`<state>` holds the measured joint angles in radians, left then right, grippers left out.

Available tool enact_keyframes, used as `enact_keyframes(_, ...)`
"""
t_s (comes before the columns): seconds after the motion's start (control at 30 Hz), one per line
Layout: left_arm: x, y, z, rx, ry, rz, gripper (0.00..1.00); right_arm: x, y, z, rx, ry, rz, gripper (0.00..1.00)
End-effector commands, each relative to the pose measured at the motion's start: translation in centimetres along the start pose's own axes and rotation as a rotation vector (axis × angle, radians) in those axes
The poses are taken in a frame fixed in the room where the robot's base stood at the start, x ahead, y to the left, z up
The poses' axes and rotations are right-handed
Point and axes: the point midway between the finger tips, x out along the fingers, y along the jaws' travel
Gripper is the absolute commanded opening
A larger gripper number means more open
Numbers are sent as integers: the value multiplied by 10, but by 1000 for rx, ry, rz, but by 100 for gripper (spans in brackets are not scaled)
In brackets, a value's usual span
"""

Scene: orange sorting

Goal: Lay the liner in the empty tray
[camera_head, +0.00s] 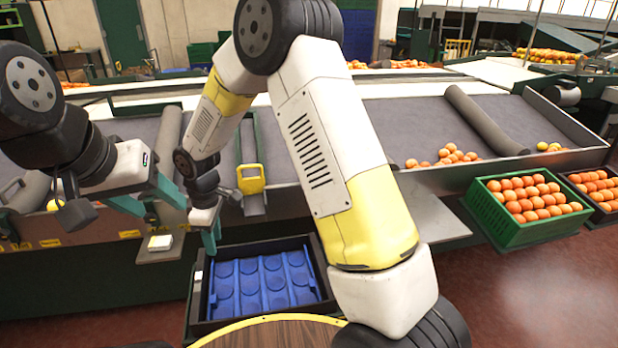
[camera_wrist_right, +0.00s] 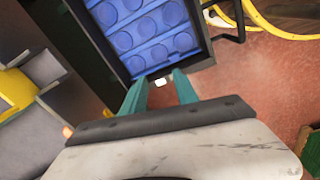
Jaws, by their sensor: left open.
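The blue liner (camera_head: 262,285) with round recesses lies inside the black tray (camera_head: 313,250), below the conveyor front. It looks roughly level, with its edges inside the tray walls. My right gripper (camera_head: 212,243) is above the tray's far left corner, its teal fingers pointing down. In the right wrist view its fingers (camera_wrist_right: 160,88) are apart with nothing between them; the liner (camera_wrist_right: 145,38) and tray wall (camera_wrist_right: 203,35) are beyond the tips. My left gripper (camera_head: 163,208) is open and empty, left of the right one, near the conveyor's front edge.
A green crate (camera_head: 530,233) full of oranges stands at the right, with a dark crate (camera_head: 607,212) of oranges beside it. Loose oranges (camera_head: 445,157) lie on the grey conveyor. A round wooden top with a yellow rim (camera_head: 270,320) is just in front of the tray.

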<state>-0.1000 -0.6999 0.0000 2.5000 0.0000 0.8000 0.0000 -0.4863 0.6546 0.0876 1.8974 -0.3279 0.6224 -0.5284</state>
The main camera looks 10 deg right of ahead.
Motion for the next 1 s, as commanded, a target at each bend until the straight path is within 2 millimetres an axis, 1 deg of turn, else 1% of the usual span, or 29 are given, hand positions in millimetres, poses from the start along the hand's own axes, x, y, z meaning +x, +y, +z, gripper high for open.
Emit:
enact_keyframes(0.03,0,0,0,0,0,0,55,-28,8,14,63,20,22,36)
enact_keyframes(0.2,0,0,0,0,0,0,55,-97,17,61,269,74,68,36)
enact_keyframes(0.33,0,0,0,0,0,0,55,-144,14,98,424,121,99,36)
enact_keyframes(0.5,0,0,0,0,0,0,55,-195,-1,147,624,190,134,36)
enact_keyframes(0.6,0,0,0,0,0,0,55,-220,-15,174,741,236,153,36)
enact_keyframes(0.67,0,0,0,0,0,0,55,-233,-25,190,809,263,162,36)
enact_keyframes(0.8,0,0,0,0,0,0,55,-257,-52,223,965,337,182,36)
enact_keyframes(0.9,0,0,0,0,0,0,55,-269,-73,242,1069,388,192,36)
enact_keyframes(1.0,0,0,0,0,0,0,55,-276,-90,257,1154,436,198,36)
